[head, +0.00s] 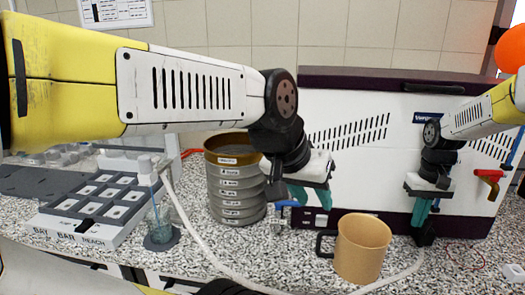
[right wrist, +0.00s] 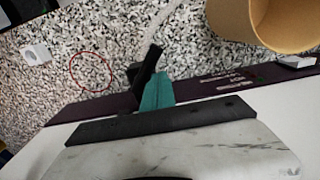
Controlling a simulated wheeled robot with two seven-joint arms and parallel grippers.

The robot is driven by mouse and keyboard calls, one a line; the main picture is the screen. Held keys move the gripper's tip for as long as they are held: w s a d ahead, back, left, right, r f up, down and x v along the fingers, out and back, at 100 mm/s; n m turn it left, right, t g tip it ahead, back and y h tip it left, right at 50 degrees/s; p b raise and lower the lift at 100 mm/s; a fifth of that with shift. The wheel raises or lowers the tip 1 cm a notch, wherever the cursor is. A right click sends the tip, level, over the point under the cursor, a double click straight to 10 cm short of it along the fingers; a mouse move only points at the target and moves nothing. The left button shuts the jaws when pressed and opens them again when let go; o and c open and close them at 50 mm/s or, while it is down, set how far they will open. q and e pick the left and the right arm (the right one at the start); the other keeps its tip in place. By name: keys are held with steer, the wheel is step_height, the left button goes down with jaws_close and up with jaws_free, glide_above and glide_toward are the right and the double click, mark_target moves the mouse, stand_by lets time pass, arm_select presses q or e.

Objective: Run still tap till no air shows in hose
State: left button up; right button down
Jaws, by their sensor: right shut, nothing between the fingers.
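The white hose (head: 222,262) runs from near the glass beaker (head: 160,225) along the counter front, passes the tan mug (head: 362,247) and ends near my right gripper. Any air inside it is too small to tell. A blue-handled tap (head: 287,203) sits low on the white cabinet's front; a red-handled tap (head: 489,178) is at its right. My left gripper (head: 311,197) is open, its teal fingers just right of the blue handle; contact is unclear. My right gripper (head: 425,232) is shut and empty right of the mug; its fingers show in the right wrist view (right wrist: 150,75).
The white cabinet (head: 345,185) fills the back. A sieve stack (head: 237,185) stands left of the blue tap. A compartment tray (head: 100,205) is at the left. A red wire loop (right wrist: 91,70) and small white box (right wrist: 36,54) lie at the right end of the speckled counter.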

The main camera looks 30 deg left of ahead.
steer(key=shift+d, duration=0.1)
steer(key=shift+s+d, duration=0.25)
steer(key=shift+d, duration=0.5)
step_height(320, 180, up, 7)
steer(key=a, duration=0.1)
steer(key=shift+s, duration=0.15)
steer(key=shift+a, duration=0.1)
stand_by(0.3)
